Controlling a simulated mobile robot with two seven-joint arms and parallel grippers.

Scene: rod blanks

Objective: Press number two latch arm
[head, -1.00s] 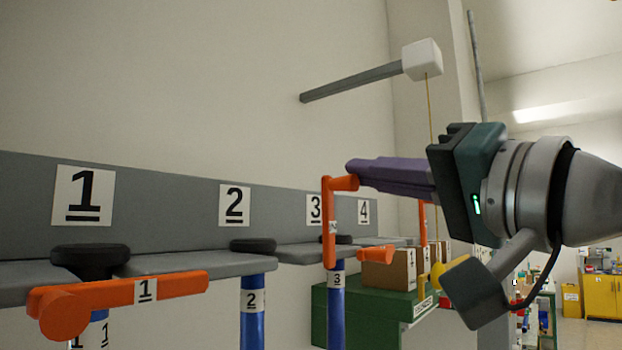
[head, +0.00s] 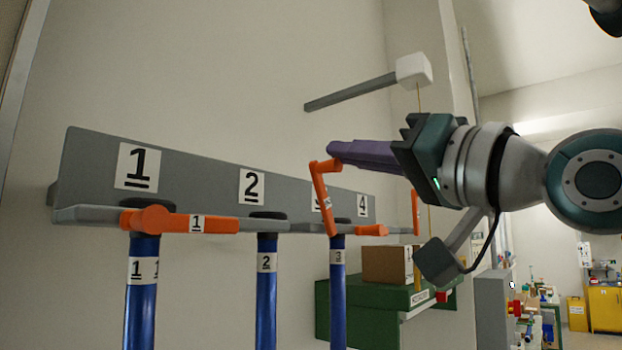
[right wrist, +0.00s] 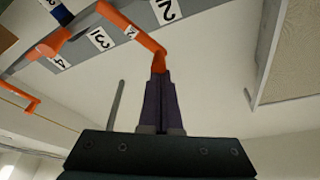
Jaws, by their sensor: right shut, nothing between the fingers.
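The number two latch arm (head: 321,198) is orange and stands nearly upright in the head view, leaning a little left, with a short bend at its top. It also shows in the right wrist view (right wrist: 130,28), with its bent end at the fingertips. My right gripper (head: 336,152) has purple fingers, shut with nothing between them. The tips are at the latch arm's top end, apparently touching it; exact contact is hard to tell. The right gripper also shows in the right wrist view (right wrist: 159,82). My left gripper is not in view.
A grey rail (head: 195,182) carries number signs and holds blue rods. Latch arm one (head: 215,224) and latch arm three (head: 370,231) lie level; latch arm four (head: 415,212) stands upright. A cardboard box (head: 386,264) sits on a green cabinet (head: 365,312). A grey bar (head: 350,92) juts out above.

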